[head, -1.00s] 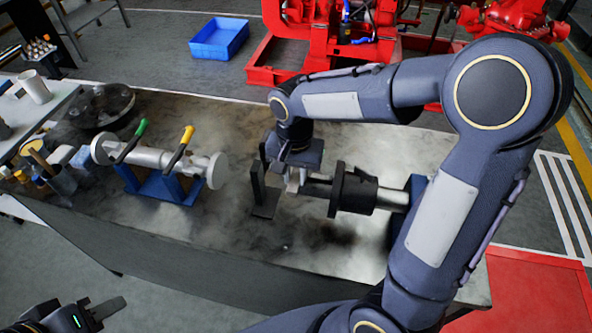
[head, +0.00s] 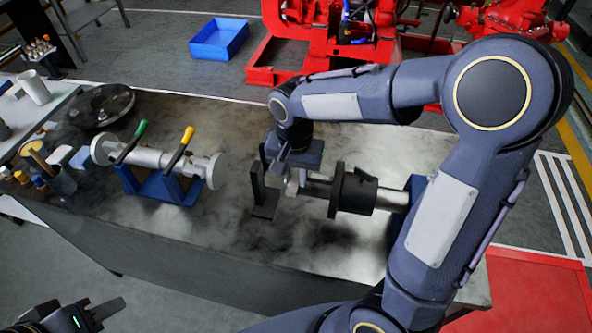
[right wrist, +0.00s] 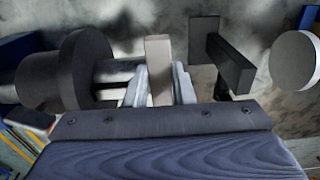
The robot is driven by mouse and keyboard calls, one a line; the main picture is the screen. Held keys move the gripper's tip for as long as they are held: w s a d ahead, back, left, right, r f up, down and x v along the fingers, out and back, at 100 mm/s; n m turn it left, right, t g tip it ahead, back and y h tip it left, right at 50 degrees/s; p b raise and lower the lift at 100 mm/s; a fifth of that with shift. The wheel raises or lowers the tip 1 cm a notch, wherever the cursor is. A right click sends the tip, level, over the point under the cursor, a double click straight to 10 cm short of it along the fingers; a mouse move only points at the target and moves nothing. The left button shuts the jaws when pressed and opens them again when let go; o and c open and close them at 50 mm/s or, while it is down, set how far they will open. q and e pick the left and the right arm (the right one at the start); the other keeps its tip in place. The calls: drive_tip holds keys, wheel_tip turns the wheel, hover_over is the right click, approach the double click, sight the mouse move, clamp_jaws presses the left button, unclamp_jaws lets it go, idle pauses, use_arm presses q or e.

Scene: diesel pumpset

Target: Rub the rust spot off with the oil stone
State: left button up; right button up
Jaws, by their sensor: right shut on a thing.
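My right gripper (right wrist: 159,88) is shut on a pale beige-grey block, the oil stone (right wrist: 158,69), which stands up between its two fingers. In the head view my right gripper (head: 291,184) is beside the bare steel shaft (head: 318,189), between the dark flanged coupling (head: 354,190) and the black bracket (head: 264,194). The shaft passes behind the fingers in the right wrist view; I cannot tell whether the stone touches it. The rust spot cannot be made out and may be hidden by the gripper. My left gripper (head: 98,313) is low at the left, away from the bench; its finger gap is unclear.
A grey pump part with green and yellow handles (head: 160,160) sits on a blue stand at the bench's left. The bench front (head: 190,235) is clear. A blue bin (head: 219,39) is on the floor.

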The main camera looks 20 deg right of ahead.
drive_tip(key=shift+w+d+f, duration=0.1)
drive_tip(key=shift+w+d, duration=0.6)
drive_tip(key=shift+w, duration=0.2)
drive_tip(key=shift+s+a, duration=0.75)
drive_tip(key=shift+s, duration=0.25)
drive_tip(key=shift+w+d+r+p, duration=0.1)
drive_tip(key=shift+w+d+p, duration=0.1)
drive_tip(key=shift+w+d, duration=0.3)
drive_tip(key=shift+w+d+r+p, duration=0.15)
drive_tip(key=shift+w+d, duration=0.1)
drive_tip(key=shift+w, duration=0.3)
drive_tip(key=shift+s+a+f+b, duration=0.1)
drive_tip(key=shift+s+a+b, duration=0.05)
drive_tip(key=shift+s+a, duration=0.3)
drive_tip(key=shift+s+a+f+b, duration=0.15)
drive_tip(key=shift+s+a, duration=0.1)
drive_tip(key=shift+s, duration=0.3)
drive_tip(key=shift+r, duration=0.1)
wheel_tip(320, 180, up, 7)
drive_tip(key=p, duration=0.5)
drive_tip(key=shift+r+p, duration=0.1)
drive_tip(key=shift+p, duration=0.3)
